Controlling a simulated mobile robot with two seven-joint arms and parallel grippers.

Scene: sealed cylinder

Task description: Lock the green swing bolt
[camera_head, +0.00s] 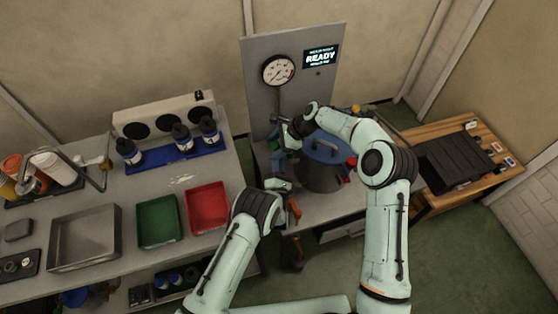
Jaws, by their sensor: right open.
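The round vessel (318,181) stands on the bench, right of centre, with a blue lid (322,152) on top. A red fitting (350,175) shows at its right side and a yellow one (357,108) behind it. I cannot make out the green swing bolt; my arms cover parts of the lid's rim. My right gripper (289,125) is open at the rear left of the lid, close to blue parts; contact cannot be told. My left gripper (284,186) is low at the vessel's front left, its fingers too small to read.
A grey panel with a gauge (278,70) and a READY display (320,57) rises behind the vessel. An orange-handled item (295,209) is beside my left gripper. The left bench holds a red tray (207,207), a green tray (158,221) and bottles (182,137).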

